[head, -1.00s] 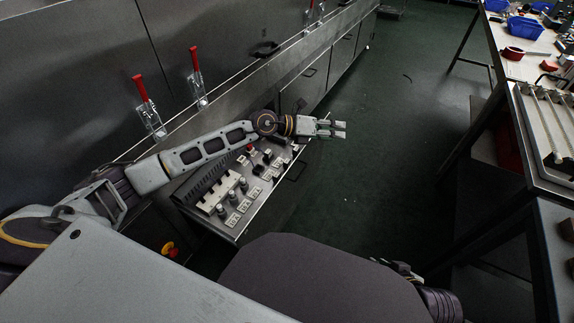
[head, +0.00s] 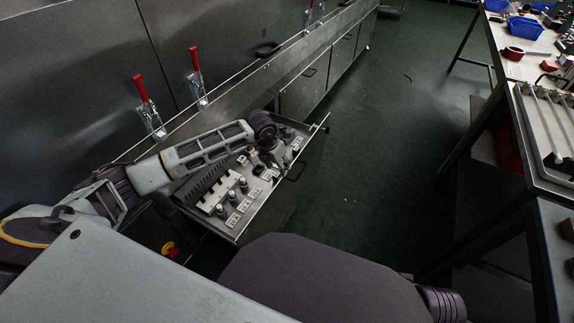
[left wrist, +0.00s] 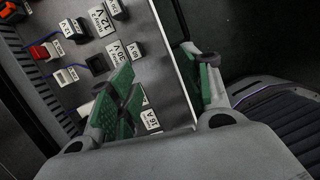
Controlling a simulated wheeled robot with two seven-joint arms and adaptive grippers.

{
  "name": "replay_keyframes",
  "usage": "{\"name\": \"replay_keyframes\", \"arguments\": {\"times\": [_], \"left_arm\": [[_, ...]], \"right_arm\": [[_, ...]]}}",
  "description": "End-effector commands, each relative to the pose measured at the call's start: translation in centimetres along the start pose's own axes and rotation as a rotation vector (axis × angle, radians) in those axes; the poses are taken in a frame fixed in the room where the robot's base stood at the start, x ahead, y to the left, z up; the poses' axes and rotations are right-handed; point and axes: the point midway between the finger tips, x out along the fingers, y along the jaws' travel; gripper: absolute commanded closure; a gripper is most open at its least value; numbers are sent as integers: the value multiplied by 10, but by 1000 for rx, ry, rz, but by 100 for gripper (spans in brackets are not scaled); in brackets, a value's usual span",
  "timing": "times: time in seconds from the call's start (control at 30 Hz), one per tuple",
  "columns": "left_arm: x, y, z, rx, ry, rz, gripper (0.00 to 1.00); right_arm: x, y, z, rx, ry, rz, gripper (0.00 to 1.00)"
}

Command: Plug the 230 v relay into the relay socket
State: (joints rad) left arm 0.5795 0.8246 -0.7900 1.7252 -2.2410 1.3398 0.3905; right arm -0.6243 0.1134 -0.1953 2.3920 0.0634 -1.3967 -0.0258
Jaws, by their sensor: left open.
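My left gripper (head: 276,160) points down over the open drawer (head: 240,232) in the head view, partly hidden by its own wrist. In the left wrist view it (left wrist: 156,68) is open and empty, one green-padded finger over the drawer's parts and the other by its front edge. I cannot single out the relay socket. My right gripper is not in view.
Red-handled clamps (head: 141,88) stand on the ledge behind the drawer. A workbench (head: 530,68) with blue bins (head: 525,28) is at right. The floor between is clear.

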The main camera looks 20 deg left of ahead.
Motion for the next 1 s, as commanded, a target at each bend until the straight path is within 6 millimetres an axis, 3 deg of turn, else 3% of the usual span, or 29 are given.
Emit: {"name": "replay_keyframes", "arguments": {"times": [0.5,1.0], "left_arm": [[-2,13,-27,-72,119,62,51],[-2,13,-27,-102,120,64,51]], "right_arm": [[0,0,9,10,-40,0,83],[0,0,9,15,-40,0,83]]}}
